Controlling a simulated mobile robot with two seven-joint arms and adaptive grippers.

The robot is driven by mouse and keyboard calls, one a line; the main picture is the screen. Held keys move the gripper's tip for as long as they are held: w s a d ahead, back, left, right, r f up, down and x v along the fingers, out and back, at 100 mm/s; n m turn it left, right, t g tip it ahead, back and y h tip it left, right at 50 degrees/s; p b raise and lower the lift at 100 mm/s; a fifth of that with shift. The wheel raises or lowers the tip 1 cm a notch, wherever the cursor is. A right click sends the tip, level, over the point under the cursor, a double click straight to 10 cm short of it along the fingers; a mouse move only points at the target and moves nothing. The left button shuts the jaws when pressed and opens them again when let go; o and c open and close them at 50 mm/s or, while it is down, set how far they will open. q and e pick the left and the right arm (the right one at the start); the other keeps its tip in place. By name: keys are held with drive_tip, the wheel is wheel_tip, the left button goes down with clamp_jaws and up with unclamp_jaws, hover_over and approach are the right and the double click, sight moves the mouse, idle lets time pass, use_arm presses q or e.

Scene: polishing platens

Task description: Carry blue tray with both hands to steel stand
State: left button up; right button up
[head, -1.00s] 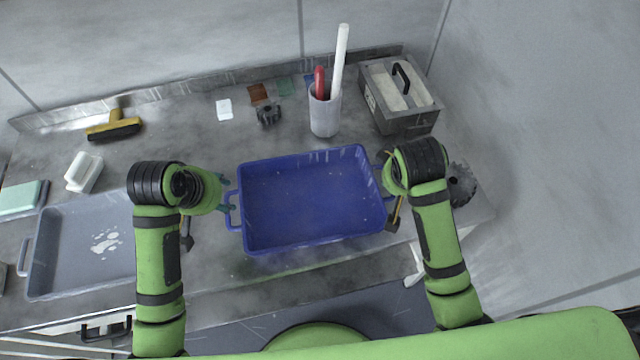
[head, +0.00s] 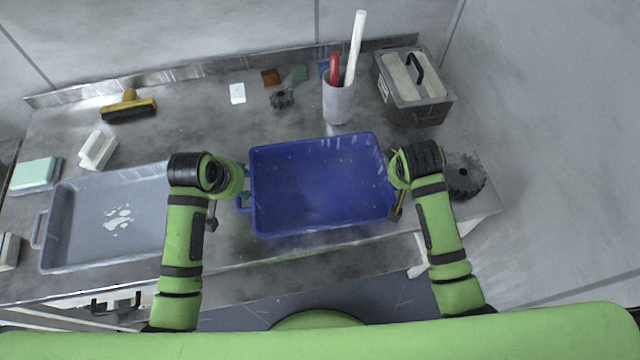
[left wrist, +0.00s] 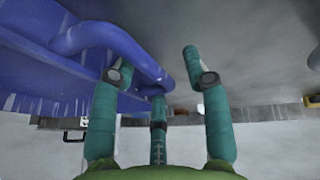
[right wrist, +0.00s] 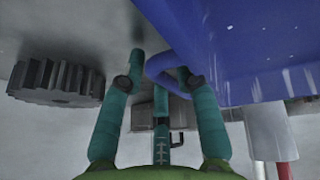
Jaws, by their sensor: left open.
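The blue tray (head: 320,185) sits on the grey bench, empty and level, with a loop handle at each short end. My left gripper (head: 243,186) is at its left handle (head: 244,203). In the left wrist view the open fingers (left wrist: 157,62) stand either side of that blue handle (left wrist: 118,42). My right gripper (head: 392,176) is at the right end, its fingers mostly hidden in the head view. In the right wrist view its fingers (right wrist: 160,64) are apart with the right handle (right wrist: 160,66) between them. I cannot make out a separate steel stand.
A grey tray (head: 70,240) with white spots lies left. A cup (head: 338,108) with red and white sticks and a lidded grey box (head: 420,108) stand behind. A dark gear (head: 466,178) is close right of my right gripper. The bench between the yellow squeegee (head: 128,108) and blue tray is mostly clear.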

use_arm(q)
drive_tip(key=c, duration=0.4)
use_arm(e)
drive_tip(key=c, duration=0.4)
use_arm(q)
clamp_jaws()
use_arm(e)
clamp_jaws()
